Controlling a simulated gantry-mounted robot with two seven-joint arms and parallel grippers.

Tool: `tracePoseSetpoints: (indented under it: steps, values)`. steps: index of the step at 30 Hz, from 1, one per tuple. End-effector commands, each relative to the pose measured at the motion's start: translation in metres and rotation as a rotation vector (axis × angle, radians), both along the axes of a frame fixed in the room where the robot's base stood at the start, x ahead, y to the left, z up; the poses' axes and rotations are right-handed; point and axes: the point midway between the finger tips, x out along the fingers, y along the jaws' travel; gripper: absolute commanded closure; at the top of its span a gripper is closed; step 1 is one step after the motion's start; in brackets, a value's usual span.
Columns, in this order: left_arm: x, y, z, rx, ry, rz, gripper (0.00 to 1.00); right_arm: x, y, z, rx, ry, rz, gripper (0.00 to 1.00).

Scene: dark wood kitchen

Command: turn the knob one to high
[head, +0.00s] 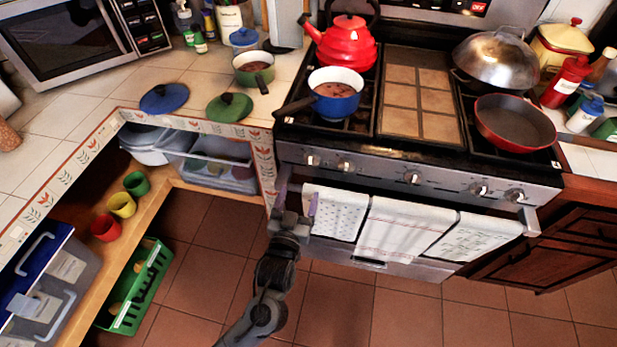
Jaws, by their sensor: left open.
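The stove front (420,185) carries a row of several silver knobs. The leftmost knob (312,160) is near the stove's left corner, with a second knob (345,166) just right of it. Which one is knob one, and their exact settings, I cannot tell. My left gripper (298,202) is below the leftmost knob, in front of the oven's left edge and beside the hanging towels. Its fingers point up and are apart, with no object seen between them. It appears apart from the knobs. My right gripper is out of view.
Towels (390,232) hang on the oven handle, right of my left gripper. A blue pot (336,95) sits on the front left burner, its handle toward the left edge. A red kettle (347,45) stands behind it. The tiled floor (400,310) is clear.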

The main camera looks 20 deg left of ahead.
Motion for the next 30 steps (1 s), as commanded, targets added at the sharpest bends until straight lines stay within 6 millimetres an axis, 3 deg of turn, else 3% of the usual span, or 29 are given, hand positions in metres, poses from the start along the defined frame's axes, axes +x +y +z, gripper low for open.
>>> tracePoseSetpoints:
  steps: [8,21,30]
  values:
    - [0.025,0.003,-0.002,-0.001,-0.008,0.0,0.25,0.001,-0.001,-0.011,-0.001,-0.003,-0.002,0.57]
    - [0.091,0.012,-0.003,0.0,-0.006,-0.001,0.25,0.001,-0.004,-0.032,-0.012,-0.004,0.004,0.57]
    - [0.107,0.014,-0.002,-0.001,-0.003,-0.001,0.25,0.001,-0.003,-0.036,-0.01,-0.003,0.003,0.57]
